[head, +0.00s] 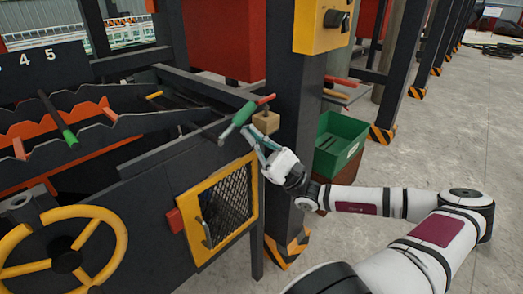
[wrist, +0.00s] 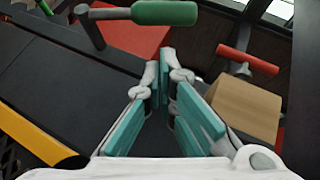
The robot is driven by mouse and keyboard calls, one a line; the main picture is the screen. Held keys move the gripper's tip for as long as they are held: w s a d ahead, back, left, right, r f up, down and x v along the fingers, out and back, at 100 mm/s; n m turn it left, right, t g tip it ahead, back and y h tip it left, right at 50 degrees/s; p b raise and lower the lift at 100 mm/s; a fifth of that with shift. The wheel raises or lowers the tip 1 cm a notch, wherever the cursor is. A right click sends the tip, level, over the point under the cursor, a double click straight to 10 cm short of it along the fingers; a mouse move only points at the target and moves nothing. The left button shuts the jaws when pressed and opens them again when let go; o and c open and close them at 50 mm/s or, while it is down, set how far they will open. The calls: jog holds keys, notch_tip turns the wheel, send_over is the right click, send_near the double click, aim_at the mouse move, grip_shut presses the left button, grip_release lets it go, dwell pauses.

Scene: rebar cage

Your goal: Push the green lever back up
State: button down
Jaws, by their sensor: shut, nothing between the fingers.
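The green lever handle (head: 240,117) sticks out at the right end of the machine, tilted in the head view. In the wrist view the green handle (wrist: 165,12) is at the top, on a dark bar. My gripper (head: 247,132) is just below the green handle in the head view. In the wrist view my gripper (wrist: 165,75) has its teal-padded fingers converging, shut and empty. A gap shows between the fingertips and the green handle there; I cannot tell whether any part touches it.
A wooden block (head: 266,122) and a red handle (head: 266,99) are close beside the green one; the block (wrist: 245,108) is right of my fingers in the wrist view. A dark post (head: 295,140) stands behind. A yellow mesh door (head: 222,207) is below. Open floor lies right.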

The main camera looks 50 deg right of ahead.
jog(key=shift+s+a+r, duration=0.15)
jog(key=shift+a+r, duration=0.1)
jog(key=shift+r, duration=0.3)
jog(key=shift+s+a+r, duration=0.15)
jog(key=shift+a+r, duration=0.1)
jog(key=shift+r, duration=0.3)
jog(key=shift+r+n, duration=0.15)
jog(key=shift+n, duration=0.15)
jog(key=shift+r+n+g+y+p, duration=0.15)
jog(key=shift+n+g+y+p, duration=0.25)
jog(key=shift+g+p, duration=0.25)
